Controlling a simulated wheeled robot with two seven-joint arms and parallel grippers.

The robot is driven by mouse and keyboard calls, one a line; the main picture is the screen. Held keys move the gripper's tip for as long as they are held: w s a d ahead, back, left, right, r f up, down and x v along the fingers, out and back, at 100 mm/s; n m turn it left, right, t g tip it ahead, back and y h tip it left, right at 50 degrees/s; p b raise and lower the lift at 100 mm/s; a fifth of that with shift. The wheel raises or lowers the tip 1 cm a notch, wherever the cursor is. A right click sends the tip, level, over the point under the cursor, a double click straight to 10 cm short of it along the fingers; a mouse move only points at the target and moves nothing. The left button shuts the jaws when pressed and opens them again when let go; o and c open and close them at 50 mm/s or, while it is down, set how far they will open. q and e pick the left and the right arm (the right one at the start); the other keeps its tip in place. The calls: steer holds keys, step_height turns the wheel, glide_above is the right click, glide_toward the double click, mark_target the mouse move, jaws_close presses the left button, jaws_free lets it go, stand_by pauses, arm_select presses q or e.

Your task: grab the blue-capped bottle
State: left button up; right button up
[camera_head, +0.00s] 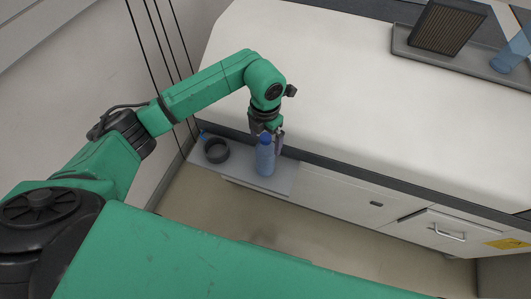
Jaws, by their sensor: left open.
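The blue-capped bottle (265,158) stands upright on a small grey shelf (284,184) at the foot of the white counter. Its body is translucent blue with a blue cap. My left gripper (274,139) is open and points down at the bottle's top. One finger shows just right of the cap; the other is hard to make out. I cannot tell whether the fingers touch the bottle. My right gripper is not in view.
A dark round bowl (216,151) sits on the shelf left of the bottle. The white counter (350,80) rises behind. A grey tray (470,66) holds a dark slatted box (447,27) at upper right. Thin black cables hang at left.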

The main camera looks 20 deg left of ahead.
mark_target(266, 155)
arm_select(q)
steer(key=shift+f, duration=1.6)
steer(key=shift+w, duration=0.1)
jaws_close()
